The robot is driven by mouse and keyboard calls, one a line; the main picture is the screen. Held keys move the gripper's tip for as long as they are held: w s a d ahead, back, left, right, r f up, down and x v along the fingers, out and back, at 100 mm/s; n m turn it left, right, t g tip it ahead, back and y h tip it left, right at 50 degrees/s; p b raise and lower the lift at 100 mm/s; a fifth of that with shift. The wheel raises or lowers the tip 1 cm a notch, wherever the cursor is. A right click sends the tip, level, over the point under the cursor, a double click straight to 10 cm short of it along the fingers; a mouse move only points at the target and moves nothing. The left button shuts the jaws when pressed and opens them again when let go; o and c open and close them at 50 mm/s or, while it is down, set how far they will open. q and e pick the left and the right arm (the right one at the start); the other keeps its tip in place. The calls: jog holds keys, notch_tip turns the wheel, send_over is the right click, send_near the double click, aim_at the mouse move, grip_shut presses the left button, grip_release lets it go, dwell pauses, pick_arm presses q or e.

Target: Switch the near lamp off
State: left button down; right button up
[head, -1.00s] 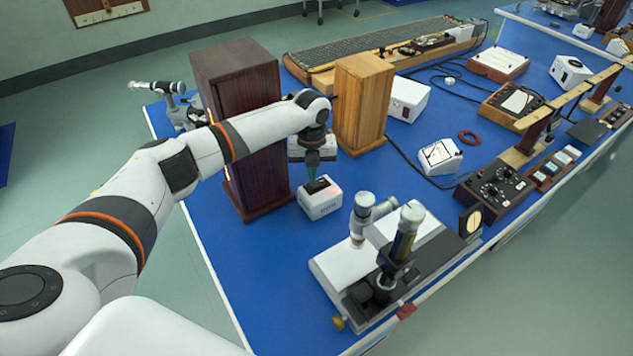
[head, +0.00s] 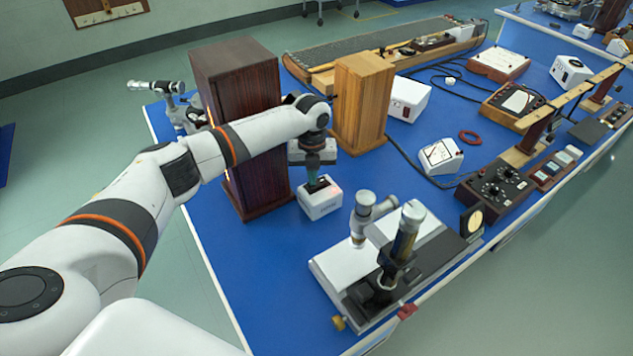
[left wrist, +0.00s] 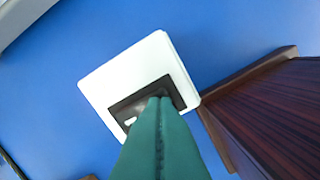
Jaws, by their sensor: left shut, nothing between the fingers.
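A small white switch box (head: 320,205) with a dark rocker panel on top stands on the blue bench in front of the dark wooden housing. A faint reddish glow shows at its right edge. It also shows in the left wrist view (left wrist: 165,62), its dark panel (left wrist: 130,108) partly hidden by my fingers. My left gripper (head: 315,180) points down with green fingers closed and empty. The fingertips are at the dark panel, apparently touching it. In the left wrist view the closed fingers (left wrist: 160,108) cover one end of the panel. My right gripper is not in view.
The tall dark wooden housing (head: 245,120) stands close to the left of the box, and a lighter wooden housing (head: 362,105) behind right. A microscope-like instrument (head: 400,250) stands in front right. Blue bench top is clear between.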

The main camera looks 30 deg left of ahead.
pick_arm(q)
jog(key=shift+f, duration=0.25)
jog(key=shift+r, duration=0.15)
notch_tip(320, 180, up, 7)
jog(key=p, duration=0.6)
jog(key=shift+p, duration=0.3)
